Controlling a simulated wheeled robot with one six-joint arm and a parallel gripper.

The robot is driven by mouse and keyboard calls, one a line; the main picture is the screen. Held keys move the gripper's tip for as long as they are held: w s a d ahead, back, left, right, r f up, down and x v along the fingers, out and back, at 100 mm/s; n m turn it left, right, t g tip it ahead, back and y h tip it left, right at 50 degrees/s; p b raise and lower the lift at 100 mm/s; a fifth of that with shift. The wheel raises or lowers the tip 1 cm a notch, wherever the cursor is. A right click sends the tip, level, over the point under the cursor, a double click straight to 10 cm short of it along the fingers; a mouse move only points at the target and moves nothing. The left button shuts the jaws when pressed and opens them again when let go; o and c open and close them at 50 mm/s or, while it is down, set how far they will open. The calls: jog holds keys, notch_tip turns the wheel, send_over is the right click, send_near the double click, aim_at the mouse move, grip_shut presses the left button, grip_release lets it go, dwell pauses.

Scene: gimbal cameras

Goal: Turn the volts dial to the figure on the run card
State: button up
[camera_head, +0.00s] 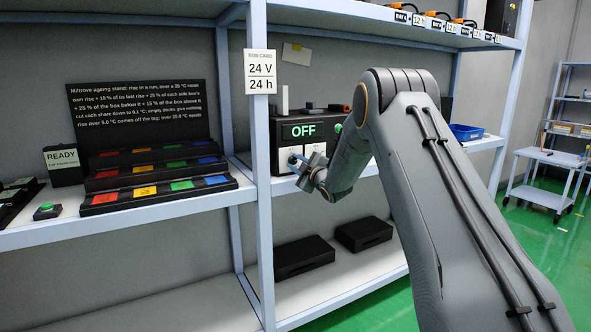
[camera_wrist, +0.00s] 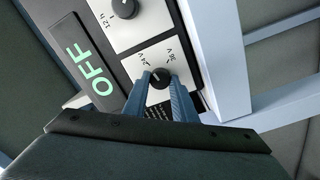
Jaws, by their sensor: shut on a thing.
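The run card (camera_head: 261,70) hangs on the shelf post and reads 24 V and 24 h. The black control box (camera_head: 277,131) stands on the shelf behind the post, its green display (camera_head: 304,130) reading OFF. In the wrist view the display (camera_wrist: 89,72) also reads OFF. The volts dial (camera_wrist: 159,77) is a black knob on a white plate marked 24V and 36V. My gripper (camera_wrist: 160,84) is shut on this dial, one blue finger on each side. A second dial (camera_wrist: 125,8), marked 12 h, sits beside it. In the head view my gripper (camera_head: 297,161) is at the box front.
A shelf post (camera_head: 258,180) stands just left of the box. Stepped racks with coloured squares (camera_head: 160,190), a READY sign (camera_head: 62,157) and a green button (camera_head: 46,207) are on the left shelf. Black boxes (camera_head: 303,257) lie on the lower shelf. A blue bin (camera_head: 467,131) is at right.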

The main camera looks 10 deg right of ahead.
jog(key=shift+f+n+b, duration=0.1)
jog(key=shift+n+b, duration=0.35)
jog(key=shift+n, duration=0.15)
jog(key=o, duration=1)
jog(key=shift+o, duration=0.2)
jog(key=shift+s, duration=0.1)
jog(key=v, duration=0.7)
jog(key=shift+s+d+b, duration=0.15)
jog(key=shift+s+b, duration=0.15)
jog(key=shift+b, duration=0.1)
